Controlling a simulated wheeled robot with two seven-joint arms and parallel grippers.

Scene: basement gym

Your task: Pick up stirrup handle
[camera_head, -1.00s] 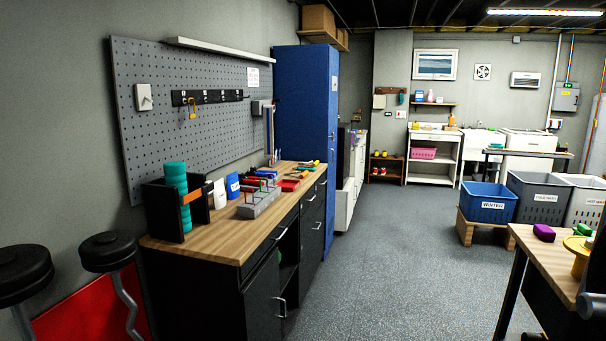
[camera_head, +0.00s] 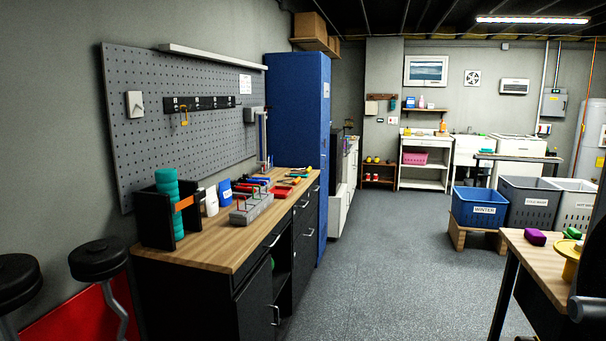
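No gripper of mine shows a fingertip in the head view. I cannot make out a stirrup handle for certain. A small yellow hanging item (camera_head: 184,118) is on the black hook rack (camera_head: 202,103) of the pegboard; it is too small to identify. On the wooden workbench (camera_head: 215,245) at left, a grey rack (camera_head: 252,207) holds upright red-topped pieces. Several red, blue and yellow hand tools (camera_head: 290,182) lie behind it, too small to tell apart.
A black holder (camera_head: 153,222) with teal rolls stands at the bench's near end. Two dark stools (camera_head: 98,260) stand at lower left. A wooden table (camera_head: 545,262) with a purple block (camera_head: 535,237) is at right. Laundry bins (camera_head: 480,207) stand behind it. The grey floor (camera_head: 390,260) between is clear.

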